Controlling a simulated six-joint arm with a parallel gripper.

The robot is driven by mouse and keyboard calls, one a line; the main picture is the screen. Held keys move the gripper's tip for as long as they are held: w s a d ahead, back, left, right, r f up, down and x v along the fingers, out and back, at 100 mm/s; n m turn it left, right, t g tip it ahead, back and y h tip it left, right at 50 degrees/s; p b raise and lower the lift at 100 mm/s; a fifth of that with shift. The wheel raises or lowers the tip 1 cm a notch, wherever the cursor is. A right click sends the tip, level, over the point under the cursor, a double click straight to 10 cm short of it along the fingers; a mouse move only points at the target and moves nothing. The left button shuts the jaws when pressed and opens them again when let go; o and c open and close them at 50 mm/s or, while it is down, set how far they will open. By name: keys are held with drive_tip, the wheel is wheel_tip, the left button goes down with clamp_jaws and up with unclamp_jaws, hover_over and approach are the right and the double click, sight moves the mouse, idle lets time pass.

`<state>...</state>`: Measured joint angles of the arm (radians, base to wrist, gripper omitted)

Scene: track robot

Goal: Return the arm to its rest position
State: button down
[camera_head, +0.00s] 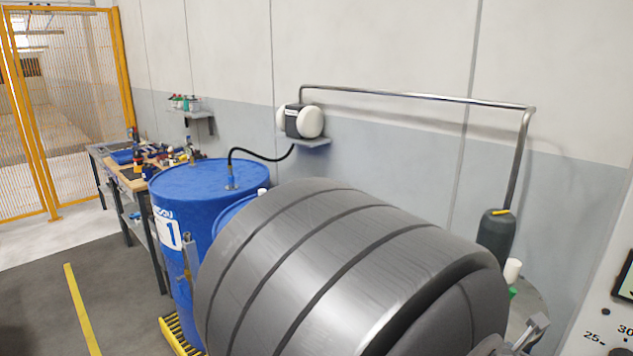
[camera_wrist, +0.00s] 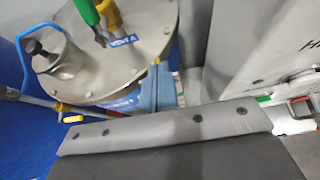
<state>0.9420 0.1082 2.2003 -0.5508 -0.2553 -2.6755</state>
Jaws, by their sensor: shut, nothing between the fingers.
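In the wrist view, my gripper (camera_wrist: 160,88) shows as two blue-grey fingers close together, shut and empty. They point toward the edge of a round metal lid (camera_wrist: 140,75); I cannot tell how far apart they are from it. In the head view, a large dark grey banded arm link (camera_head: 340,260), which looks like mine, fills the lower middle. My gripper does not show there, and much behind the link is hidden.
The lid carries a VENT label (camera_wrist: 122,40) and green (camera_wrist: 86,12) and yellow (camera_wrist: 110,15) handles. A blue drum (camera_head: 205,205) stands left of the link, near a cluttered workbench (camera_head: 130,165). A metal pipe (camera_head: 420,96) runs along the wall. A yellow fence (camera_head: 60,100) stands far left.

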drive_tip(key=shift+a+f, duration=0.15)
drive_tip(key=shift+a, duration=0.3)
drive_tip(key=shift+s, duration=0.1)
drive_tip(key=shift+f, duration=0.1)
drive_tip(key=shift+w+d+f, duration=0.1)
drive_tip(key=shift+w+d, duration=0.35)
drive_tip(key=shift+w, duration=0.15)
drive_tip(key=shift+w+d, duration=0.4)
drive_tip(key=shift+w, duration=0.2)
drive_tip(key=shift+a+f+n+g+y, duration=0.4)
drive_tip(key=shift+a+f+n, duration=0.1)
